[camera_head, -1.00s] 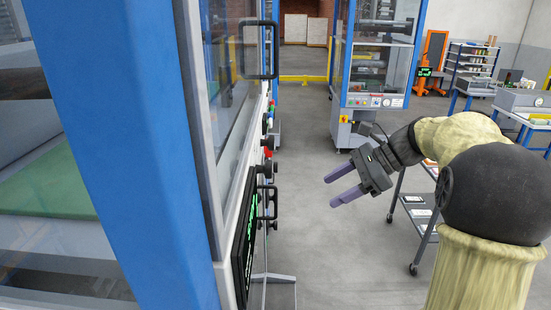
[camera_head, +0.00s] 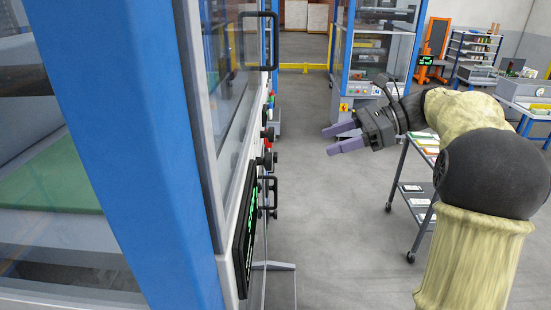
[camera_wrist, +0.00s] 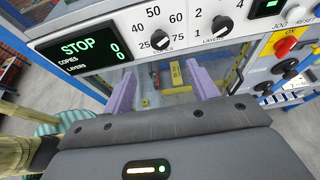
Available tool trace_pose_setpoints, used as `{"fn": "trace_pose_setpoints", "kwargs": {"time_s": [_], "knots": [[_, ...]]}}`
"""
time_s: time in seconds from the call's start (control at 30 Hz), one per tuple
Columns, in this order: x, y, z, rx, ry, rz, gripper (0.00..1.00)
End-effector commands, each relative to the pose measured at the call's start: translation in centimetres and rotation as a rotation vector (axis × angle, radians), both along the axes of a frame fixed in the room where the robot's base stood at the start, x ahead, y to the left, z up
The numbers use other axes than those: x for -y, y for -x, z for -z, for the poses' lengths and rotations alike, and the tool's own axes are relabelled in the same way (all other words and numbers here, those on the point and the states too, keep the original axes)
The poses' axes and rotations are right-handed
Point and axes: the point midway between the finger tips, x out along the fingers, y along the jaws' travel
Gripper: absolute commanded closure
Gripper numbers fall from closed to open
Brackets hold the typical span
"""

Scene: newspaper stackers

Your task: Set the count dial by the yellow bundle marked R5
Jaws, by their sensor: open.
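The count dial (camera_wrist: 160,40) is a small black knob ringed by 25, 40, 50, 60 and 75 on a white panel in the wrist view; its exact setting is hard to read. My gripper (camera_wrist: 160,72) is open and empty, its two purple fingers just below the panel in the picture and apart from the dial. In the head view my gripper (camera_head: 328,142) hangs in free air, pointing left toward the machine. A yellow piece with small dark marks (camera_wrist: 177,76) shows between the fingers; I cannot read R5 on it or tell whether it is the bundle.
A display (camera_wrist: 90,48) reads STOP with two zeros. A layers knob (camera_wrist: 222,25) and a red button (camera_wrist: 285,46) sit to the dial's right. The blue-framed machine (camera_head: 120,150) fills the left, with black handles (camera_head: 271,42). A cart (camera_head: 400,190) stands right; floor between is clear.

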Motion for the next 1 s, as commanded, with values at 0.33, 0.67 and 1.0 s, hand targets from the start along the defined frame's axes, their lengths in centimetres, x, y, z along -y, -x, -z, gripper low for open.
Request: {"fn": "trace_pose_setpoints", "kwargs": {"time_s": [0.33, 0.67, 1.0], "knots": [[-5.8, -0.1, 2.2, -0.001, 0.000, -0.003, 0.41], [-11.1, -0.3, 4.4, -0.001, -0.001, -0.004, 0.41], [-13.1, -0.5, 5.4, 0.000, 0.000, 0.000, 0.41]]}}
